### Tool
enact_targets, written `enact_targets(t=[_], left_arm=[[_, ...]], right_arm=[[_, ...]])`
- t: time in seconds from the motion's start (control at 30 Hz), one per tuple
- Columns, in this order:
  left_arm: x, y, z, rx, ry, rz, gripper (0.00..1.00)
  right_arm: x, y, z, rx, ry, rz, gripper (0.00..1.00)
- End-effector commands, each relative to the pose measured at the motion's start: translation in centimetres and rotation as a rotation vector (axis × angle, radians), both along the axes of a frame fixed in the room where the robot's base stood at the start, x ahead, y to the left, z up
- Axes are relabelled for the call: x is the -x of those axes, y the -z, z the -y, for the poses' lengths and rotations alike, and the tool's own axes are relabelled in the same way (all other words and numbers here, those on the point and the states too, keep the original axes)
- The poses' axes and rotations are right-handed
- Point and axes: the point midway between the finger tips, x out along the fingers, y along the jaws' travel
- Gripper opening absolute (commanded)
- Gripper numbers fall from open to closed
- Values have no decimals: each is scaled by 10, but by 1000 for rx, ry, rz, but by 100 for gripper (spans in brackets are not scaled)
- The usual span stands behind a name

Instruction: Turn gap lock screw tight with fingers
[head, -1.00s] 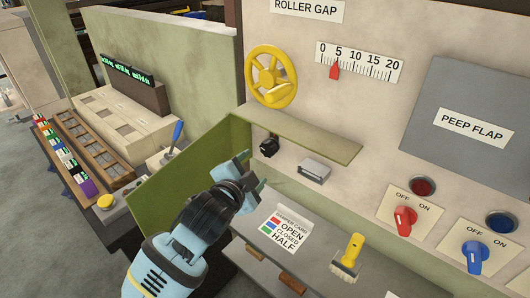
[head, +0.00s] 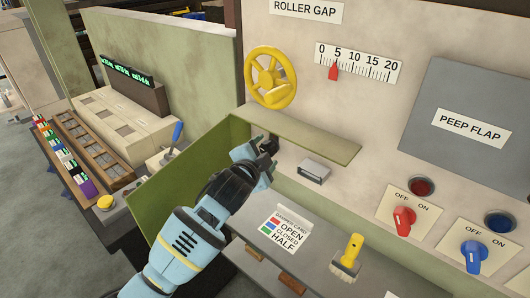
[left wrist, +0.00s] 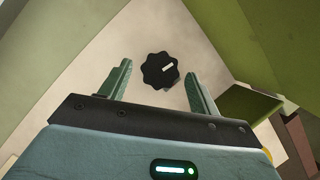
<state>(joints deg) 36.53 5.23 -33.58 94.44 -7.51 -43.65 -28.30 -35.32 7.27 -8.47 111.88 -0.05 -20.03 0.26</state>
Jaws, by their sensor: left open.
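The gap lock screw (left wrist: 160,70) is a black lobed knob with a white mark on its face. In the left wrist view it sits on the cream panel, between and just beyond the open fingertips. In the head view the black knob (head: 268,146) shows under the green shelf, partly hidden by my left gripper (head: 262,158). My left gripper also shows in the left wrist view (left wrist: 158,80), open, with a finger on either side of the knob and nothing held. Whether the fingers touch the knob cannot be told. My right gripper is not in view.
A green shelf (head: 310,137) juts out above the knob, and a green side panel (head: 190,172) stands to its left. The yellow handwheel (head: 272,78) is above. A small metal box (head: 313,171) is to the right. A yellow brush (head: 348,256) lies lower right.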

Motion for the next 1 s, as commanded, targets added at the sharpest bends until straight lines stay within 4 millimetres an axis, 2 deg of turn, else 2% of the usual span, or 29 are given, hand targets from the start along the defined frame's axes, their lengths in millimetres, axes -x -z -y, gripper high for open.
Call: enact_targets(t=[0.43,0.77,1.0], left_arm=[[-6,2,2,1,0,-1,62],[-6,2,2,0,1,-1,19],[-6,2,2,-15,0,8,18]], right_arm=[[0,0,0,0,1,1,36],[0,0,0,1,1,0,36],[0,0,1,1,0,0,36]])
